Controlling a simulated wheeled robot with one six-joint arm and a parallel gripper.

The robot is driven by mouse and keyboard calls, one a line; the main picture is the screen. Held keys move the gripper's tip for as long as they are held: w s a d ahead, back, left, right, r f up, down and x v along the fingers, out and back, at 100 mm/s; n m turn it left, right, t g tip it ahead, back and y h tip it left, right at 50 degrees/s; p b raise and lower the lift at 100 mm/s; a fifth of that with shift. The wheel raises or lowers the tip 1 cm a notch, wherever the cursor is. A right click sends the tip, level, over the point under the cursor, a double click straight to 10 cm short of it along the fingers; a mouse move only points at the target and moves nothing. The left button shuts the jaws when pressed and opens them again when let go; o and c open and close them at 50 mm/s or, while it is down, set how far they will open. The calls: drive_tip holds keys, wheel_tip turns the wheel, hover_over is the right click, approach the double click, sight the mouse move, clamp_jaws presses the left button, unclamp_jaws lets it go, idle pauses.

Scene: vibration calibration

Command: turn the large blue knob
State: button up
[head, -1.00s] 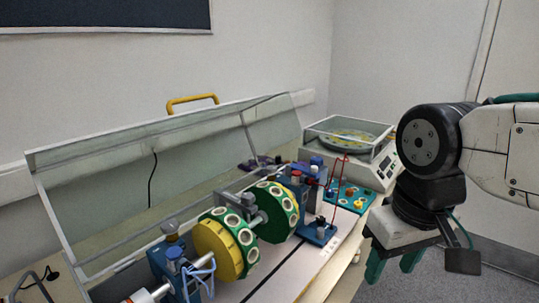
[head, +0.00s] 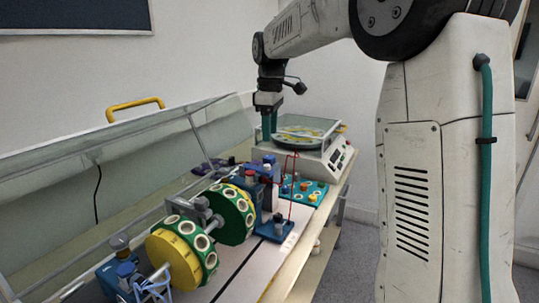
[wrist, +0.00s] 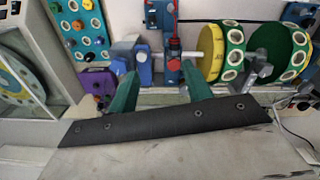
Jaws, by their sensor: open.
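A blue cap (head: 269,158), which may be the large blue knob, tops the blue stand at the far end of the wheel shaft. In the wrist view a chunky blue part (wrist: 144,68) shows beyond and between my fingers; I cannot tell whether it is the same knob. My gripper (head: 269,130) points down above the far end of the rig, behind the blue stand. In the wrist view its green fingers (wrist: 158,72) are apart, with nothing seen held between them.
Yellow-green wheels (head: 175,258) sit on the shaft. A teal panel (head: 305,190) with small knobs and a white device with a glass cover (head: 310,125) stand close to my gripper. A raised clear lid (head: 130,165) lies along the wall side. A purple object (wrist: 97,80) is near my fingers.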

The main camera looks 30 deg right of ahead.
sight(269, 157)
drive_tip(key=w+d+f+n, duration=0.1)
drive_tip(key=w, duration=0.2)
drive_tip(key=w+d+f+n, duration=0.1)
drive_tip(key=w+d+f, duration=0.1)
drive_tip(key=w, duration=0.2)
drive_tip(key=w+d+f, duration=0.2)
drive_tip(key=w, duration=0.1)
drive_tip(key=shift+w+d+n, duration=0.15)
drive_tip(key=shift+n, duration=0.25)
drive_tip(key=shift+w+d+f, duration=0.1)
drive_tip(key=shift+w+f, duration=0.05)
drive_tip(key=shift+f, duration=0.2)
wheel_tip(269, 157, down, 7)
drive_tip(key=shift+f, duration=0.2)
drive_tip(key=c, duration=0.7)
